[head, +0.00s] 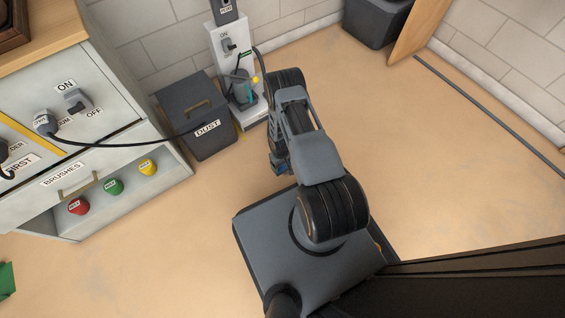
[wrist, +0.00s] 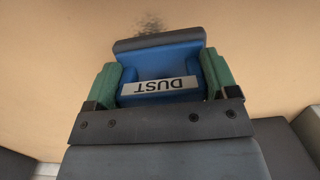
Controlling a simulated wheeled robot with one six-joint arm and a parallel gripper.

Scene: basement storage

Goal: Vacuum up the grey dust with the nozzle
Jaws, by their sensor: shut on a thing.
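My gripper (wrist: 160,98), with its green finger pads, is shut on a blue nozzle (wrist: 185,65) in the wrist view. The nozzle has a white label reading DUST, upside down in this view, and a dark grey front edge. A small patch of grey dust (wrist: 150,23) lies on the tan floor just beyond that front edge. Part of the patch may be hidden behind the nozzle. I cannot tell whether the nozzle touches the floor. In the head view my arm mostly hides the gripper, and the dust does not show.
A grey bin (head: 203,148) labelled DUST and a white charging stand (head: 223,45) are by the wall. A white cabinet (head: 80,130) with a switch, a cable and coloured brushes stands left. A dark bin (head: 375,20) is at the back.

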